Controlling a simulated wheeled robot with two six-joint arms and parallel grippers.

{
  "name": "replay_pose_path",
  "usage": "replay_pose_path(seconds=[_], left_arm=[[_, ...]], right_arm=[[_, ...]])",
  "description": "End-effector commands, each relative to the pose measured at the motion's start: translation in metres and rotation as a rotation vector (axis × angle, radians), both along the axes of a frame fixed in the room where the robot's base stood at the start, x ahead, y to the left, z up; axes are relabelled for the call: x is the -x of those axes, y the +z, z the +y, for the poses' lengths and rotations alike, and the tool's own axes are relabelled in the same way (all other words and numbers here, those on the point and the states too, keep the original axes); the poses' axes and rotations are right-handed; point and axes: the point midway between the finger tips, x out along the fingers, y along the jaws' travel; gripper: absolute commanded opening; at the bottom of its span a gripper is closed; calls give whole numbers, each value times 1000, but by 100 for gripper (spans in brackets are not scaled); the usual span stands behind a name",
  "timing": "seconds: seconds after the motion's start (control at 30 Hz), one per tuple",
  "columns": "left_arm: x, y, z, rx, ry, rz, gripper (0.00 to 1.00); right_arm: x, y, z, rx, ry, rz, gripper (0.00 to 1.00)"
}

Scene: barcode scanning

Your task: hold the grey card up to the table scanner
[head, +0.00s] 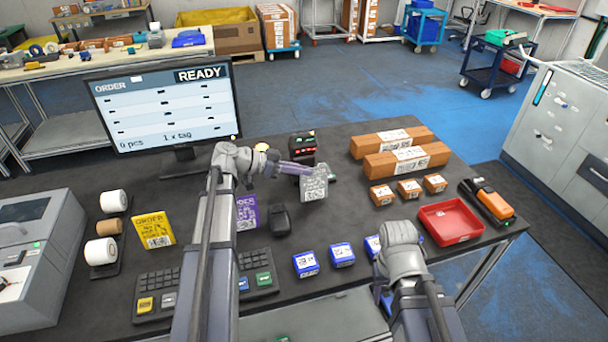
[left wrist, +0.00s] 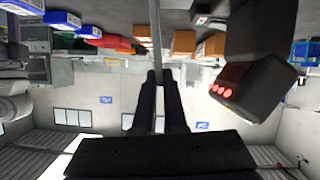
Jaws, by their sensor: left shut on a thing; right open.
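My left gripper (head: 304,171) is shut on the grey card (head: 314,186), holding it above the table. The card is slightly tilted, and a printed code shows on its face in the head view. In the left wrist view the card (left wrist: 156,40) appears nearly edge-on between the fingers (left wrist: 158,78). The black table scanner (head: 303,146) stands just behind the card. Its red lights show right of the fingers in the left wrist view (left wrist: 250,92), apart from the card. My right gripper (head: 381,296) is low at the front right, mostly hidden behind its wrist.
A monitor (head: 165,104) reads READY. Blue boxes (head: 305,264), a black mouse-like device (head: 280,220) and a keypad (head: 255,272) lie in front. Brown boxes (head: 405,158) and a red tray (head: 450,222) stand right. Yellow (head: 153,229) and purple (head: 247,212) order cards stand left.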

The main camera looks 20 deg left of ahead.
Motion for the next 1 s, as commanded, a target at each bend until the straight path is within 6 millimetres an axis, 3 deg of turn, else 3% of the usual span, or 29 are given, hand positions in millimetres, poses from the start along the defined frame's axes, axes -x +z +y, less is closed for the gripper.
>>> replay_pose_path(seconds=[0.57,0.77,1.0], left_arm=[[0,1,0,0,-1,0,0],[22,24,-15,1,-2,0,0],[61,60,-40,0,-1,0,0]], right_arm=[[0,1,0,0,0,0,50],[0,23,0,0,0,0,50],[0,60,0,0,0,0,50]])
